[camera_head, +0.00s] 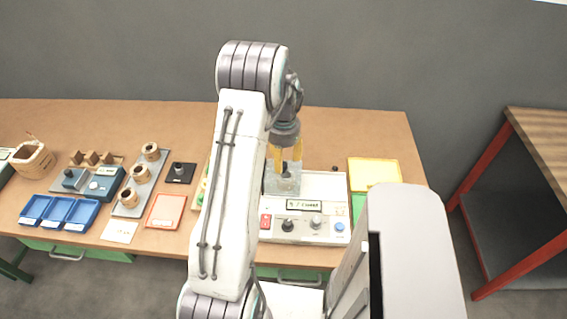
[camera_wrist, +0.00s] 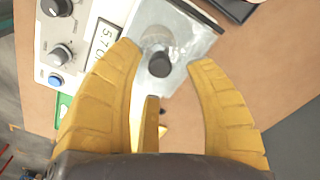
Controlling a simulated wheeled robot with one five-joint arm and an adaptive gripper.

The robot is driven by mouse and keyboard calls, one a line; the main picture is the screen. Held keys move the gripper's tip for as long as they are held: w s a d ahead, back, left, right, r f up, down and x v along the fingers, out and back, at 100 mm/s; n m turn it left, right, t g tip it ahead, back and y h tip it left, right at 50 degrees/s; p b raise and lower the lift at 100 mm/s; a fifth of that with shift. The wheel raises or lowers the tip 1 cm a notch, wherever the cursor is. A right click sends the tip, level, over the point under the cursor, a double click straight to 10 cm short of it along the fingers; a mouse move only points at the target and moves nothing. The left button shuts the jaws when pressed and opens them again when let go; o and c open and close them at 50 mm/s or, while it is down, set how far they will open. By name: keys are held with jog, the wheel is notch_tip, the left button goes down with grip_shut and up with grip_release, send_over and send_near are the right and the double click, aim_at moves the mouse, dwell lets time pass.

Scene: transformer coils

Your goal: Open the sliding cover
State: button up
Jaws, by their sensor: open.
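The sliding cover (camera_head: 283,184) is a clear, greyish plate on top of a white machine (camera_head: 325,190). In the wrist view the cover (camera_wrist: 181,30) carries a dark round knob (camera_wrist: 159,65). My gripper (camera_head: 287,164) has yellow fingers and is above the cover, pointing down. In the wrist view my gripper (camera_wrist: 166,56) is open, with the knob between its fingertips. I cannot tell whether a finger touches the knob. My arm hides the machine's left side in the head view.
The machine's front panel has a display (camera_head: 304,206), dark knob (camera_head: 288,225) and blue button (camera_head: 340,227). A yellow tray (camera_head: 374,172) stands to its right. Blue bins (camera_head: 60,211), a coil rack (camera_head: 139,182) and a red-rimmed tray (camera_head: 165,211) are at left.

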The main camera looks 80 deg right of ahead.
aim_at(284, 174)
jog(key=shift+f, duration=1.35)
jog(key=shift+o, duration=0.4)
grip_shut()
